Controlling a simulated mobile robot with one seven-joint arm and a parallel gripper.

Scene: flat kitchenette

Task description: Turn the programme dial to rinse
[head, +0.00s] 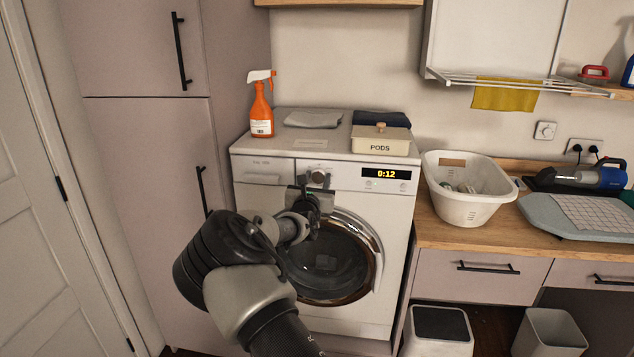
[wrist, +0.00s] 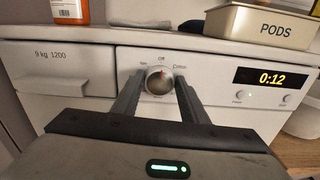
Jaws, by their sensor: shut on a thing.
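The programme dial (wrist: 159,79) is a round silver knob on the front panel of the white washing machine (head: 262,200). In the head view the dial (head: 317,177) is partly hidden by my gripper (head: 318,185). In the wrist view my gripper (wrist: 160,84) has one finger on each side of the dial and is shut on it. A small red mark shows near the dial's top. The label above reads "Off" and the one at right "Cotton". The left and lower labels are too small to read surely. The display (wrist: 264,78) reads 0:12.
A PODS box (head: 380,140), folded cloths (head: 314,118) and an orange spray bottle (head: 261,110) stand on the machine's top. A white laundry basket (head: 468,205) is on the counter at right. Tall cabinets (head: 150,140) stand close at left.

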